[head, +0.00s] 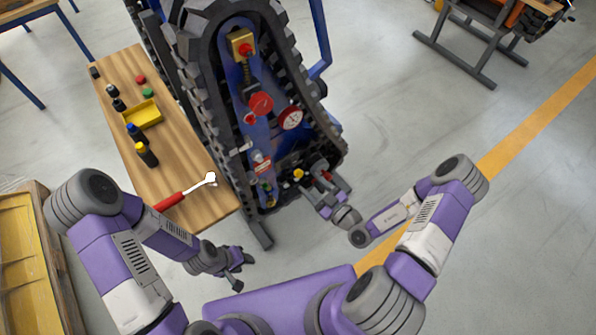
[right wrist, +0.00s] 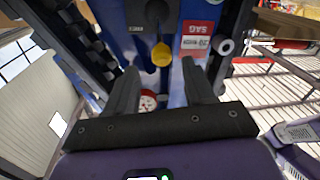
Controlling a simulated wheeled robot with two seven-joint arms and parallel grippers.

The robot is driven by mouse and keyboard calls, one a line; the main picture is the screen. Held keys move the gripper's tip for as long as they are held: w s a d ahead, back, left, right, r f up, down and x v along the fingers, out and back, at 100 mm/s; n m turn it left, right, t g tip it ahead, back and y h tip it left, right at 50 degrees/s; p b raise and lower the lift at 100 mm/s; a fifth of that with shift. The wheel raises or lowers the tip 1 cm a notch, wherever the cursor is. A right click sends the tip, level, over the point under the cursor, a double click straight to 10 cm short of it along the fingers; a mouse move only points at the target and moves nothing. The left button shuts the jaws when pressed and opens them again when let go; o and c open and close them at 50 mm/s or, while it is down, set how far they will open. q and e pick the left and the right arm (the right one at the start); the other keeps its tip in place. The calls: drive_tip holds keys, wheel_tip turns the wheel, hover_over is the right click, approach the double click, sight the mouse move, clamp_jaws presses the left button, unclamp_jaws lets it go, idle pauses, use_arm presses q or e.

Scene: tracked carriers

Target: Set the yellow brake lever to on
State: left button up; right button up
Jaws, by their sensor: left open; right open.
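The brake lever's yellow knob (head: 298,175) sits low on the near end of the tracked carrier (head: 205,75) in the head view. In the right wrist view the yellow knob (right wrist: 161,54) is on a dark stem against a blue panel. My right gripper (head: 314,186) is close to it. In the right wrist view its two fingers (right wrist: 161,72) are open, with the knob between and just beyond their tips. I cannot tell whether they touch it. My left gripper (head: 243,272) is open and empty, near the bench's front corner.
A red gauge (head: 291,118) and red knobs (head: 261,104) are higher on the carrier. A red label (right wrist: 196,36) is right of the lever. A wooden bench (head: 185,150) at left holds a red-handled wrench (head: 185,192), bottles and a yellow tray (head: 143,114).

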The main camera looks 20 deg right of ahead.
sight(302, 176)
drive_tip(key=x, duration=0.6)
drive_tip(key=shift+w+a+b, duration=0.25)
drive_tip(key=shift+w+b, duration=0.05)
drive_tip(key=shift+b, duration=0.05)
clamp_jaws()
